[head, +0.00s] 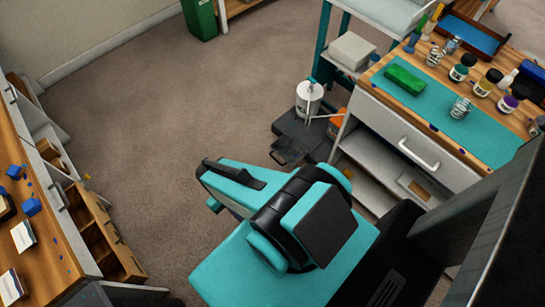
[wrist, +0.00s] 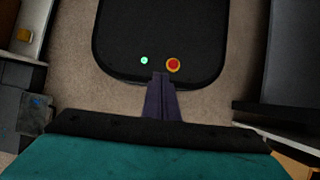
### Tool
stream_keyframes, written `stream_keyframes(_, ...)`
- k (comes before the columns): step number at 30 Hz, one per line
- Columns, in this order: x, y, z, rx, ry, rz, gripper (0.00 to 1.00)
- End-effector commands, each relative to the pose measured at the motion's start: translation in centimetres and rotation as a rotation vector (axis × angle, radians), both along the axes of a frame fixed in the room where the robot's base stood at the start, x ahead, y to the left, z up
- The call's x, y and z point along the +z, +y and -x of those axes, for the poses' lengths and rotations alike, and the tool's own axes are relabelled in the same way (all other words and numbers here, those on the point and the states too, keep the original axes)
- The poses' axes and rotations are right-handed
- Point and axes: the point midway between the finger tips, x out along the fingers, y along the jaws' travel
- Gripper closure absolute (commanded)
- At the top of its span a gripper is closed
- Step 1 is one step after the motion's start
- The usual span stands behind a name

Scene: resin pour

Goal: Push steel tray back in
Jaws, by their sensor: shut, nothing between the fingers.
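I cannot tell for sure which thing is the steel tray. A dark grey flat tray-like piece (head: 297,139) lies low on the floor at the left end of the right-hand workbench, with a dark handle-like loop at its front. A white pot (head: 309,97) stands on or just behind it. My gripper (wrist: 161,78) shows in the wrist view as two dark fingers pressed together with nothing between them. It points over my own black base. In the head view my arm hides the fingers. They touch no tray that I can see.
The workbench (head: 443,128) at right has a closed white drawer (head: 408,140) and bottles on top. Wooden drawers (head: 100,235) stand open under the left counter (head: 35,210). A green bin (head: 199,18) stands at the back. The carpet (head: 140,120) between is clear.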

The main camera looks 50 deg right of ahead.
Motion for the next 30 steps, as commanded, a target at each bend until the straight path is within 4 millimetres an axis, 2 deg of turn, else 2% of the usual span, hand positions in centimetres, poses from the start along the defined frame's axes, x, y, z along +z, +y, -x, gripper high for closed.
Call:
stream_keyframes(8, -0.1, 0.0, 0.0, 0.0, 0.0, -0.001, 1.0)
stream_keyframes(14, -1.1, -0.3, -0.8, 0.018, -0.006, -0.023, 1.0)
stream_keyframes(20, -3.6, -2.0, -2.9, 0.077, -0.023, -0.091, 1.0)
stream_keyframes(30, -8.3, -5.2, -7.6, 0.226, -0.084, -0.25, 1.0)
